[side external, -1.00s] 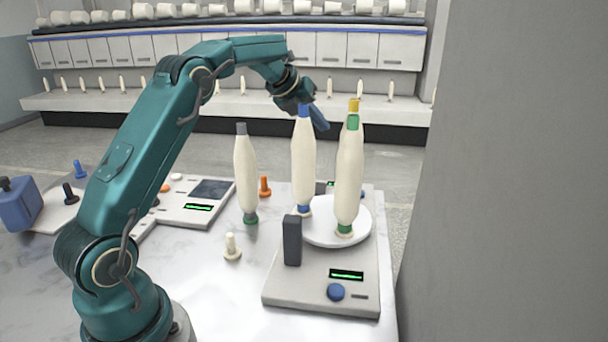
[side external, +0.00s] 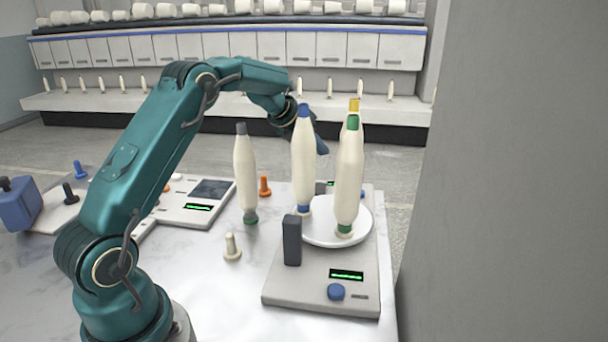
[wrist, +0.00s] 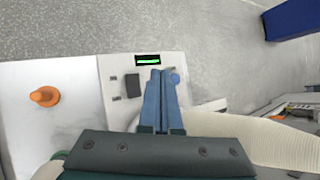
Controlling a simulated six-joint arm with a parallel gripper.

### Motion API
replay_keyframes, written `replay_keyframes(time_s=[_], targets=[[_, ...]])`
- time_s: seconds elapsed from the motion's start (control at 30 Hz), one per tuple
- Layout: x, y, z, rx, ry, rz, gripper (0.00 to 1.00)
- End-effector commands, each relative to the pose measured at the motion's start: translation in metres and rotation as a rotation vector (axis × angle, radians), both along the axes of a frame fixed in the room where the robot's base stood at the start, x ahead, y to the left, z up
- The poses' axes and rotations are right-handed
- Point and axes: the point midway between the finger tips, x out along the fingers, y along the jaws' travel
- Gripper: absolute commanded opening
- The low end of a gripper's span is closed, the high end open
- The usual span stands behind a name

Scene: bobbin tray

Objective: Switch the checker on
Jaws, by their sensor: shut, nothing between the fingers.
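The pale checker unit (side external: 285,285) at the front right has a round white plate (side external: 363,222), a lit green display (side external: 346,275), a blue knob (side external: 336,292) and a dark upright block (side external: 292,241). Behind the bobbins a second green display and a blue knob (side external: 362,193) show; whether they belong to a separate unit I cannot tell. In the wrist view a pale panel (wrist: 112,112) carries a lit display (wrist: 148,60), a dark block (wrist: 132,85) and a blue knob (wrist: 175,78). My gripper (wrist: 160,72) is shut and empty, its tips beside that knob; contact is unclear.
Cream bobbins with blue (side external: 303,165), green (side external: 349,175) and yellow (side external: 354,104) tips stand around the plate, close to my gripper. A grey-tipped bobbin (side external: 246,175) stands to the left. A cream peg (side external: 232,247) and an orange peg (side external: 265,187) stand on the table.

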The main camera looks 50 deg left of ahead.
Motion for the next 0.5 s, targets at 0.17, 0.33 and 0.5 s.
replay_keyframes(time_s=[0.17,0.33,0.5], targets=[[0.002,0.003,-0.027,-0.002,0.006,0.002,0.00],[0.004,0.005,-0.049,-0.002,0.006,0.002,0.00],[0.007,0.007,-0.065,0.000,0.002,0.000,0.00]])
